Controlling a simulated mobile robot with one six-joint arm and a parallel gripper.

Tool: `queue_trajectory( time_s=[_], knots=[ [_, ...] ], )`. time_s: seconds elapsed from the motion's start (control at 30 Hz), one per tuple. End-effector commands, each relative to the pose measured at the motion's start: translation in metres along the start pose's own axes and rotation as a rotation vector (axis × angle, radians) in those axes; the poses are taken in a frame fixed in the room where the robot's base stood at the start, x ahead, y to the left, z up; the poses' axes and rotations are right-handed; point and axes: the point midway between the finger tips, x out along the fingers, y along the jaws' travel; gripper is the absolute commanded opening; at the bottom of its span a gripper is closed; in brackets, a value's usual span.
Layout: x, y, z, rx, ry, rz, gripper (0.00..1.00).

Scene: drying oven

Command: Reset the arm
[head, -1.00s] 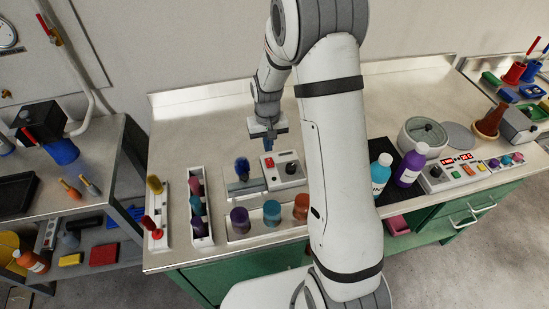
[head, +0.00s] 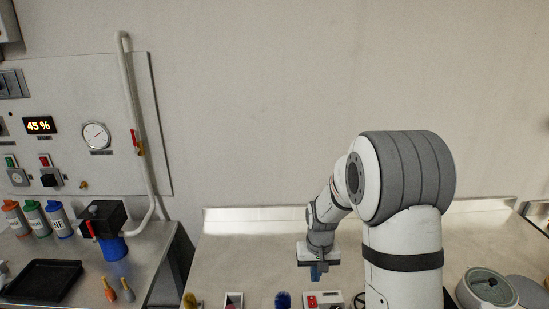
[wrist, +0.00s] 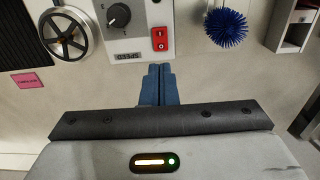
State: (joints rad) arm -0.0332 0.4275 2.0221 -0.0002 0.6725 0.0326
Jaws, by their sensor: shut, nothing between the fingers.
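My gripper (head: 317,272) hangs at the end of my bent arm above the bench, fingers pointing down. Its blue fingers (wrist: 157,84) are closed together with nothing between them. In the wrist view they are near a white control box (wrist: 136,28) with a black knob, a red switch and an upside-down SPEED label. The fingers look apart from the box. The box shows at the bottom edge of the head view (head: 325,299), just below the gripper.
A blue bristly brush (wrist: 228,29) and a round spoked part (wrist: 68,33) flank the box. A side bench holds bottles (head: 35,218), a black tray (head: 42,281) and a blue-based device (head: 112,247).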

Motion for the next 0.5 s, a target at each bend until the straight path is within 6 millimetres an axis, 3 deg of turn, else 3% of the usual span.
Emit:
queue_trajectory(
  time_s=[0.2, 0.5],
  knots=[
    [-0.068, 0.005, 0.043, -0.002, 0.078, -0.001, 0.00],
    [-0.132, 0.011, 0.126, -0.004, 0.176, 0.000, 0.00]
  ],
)
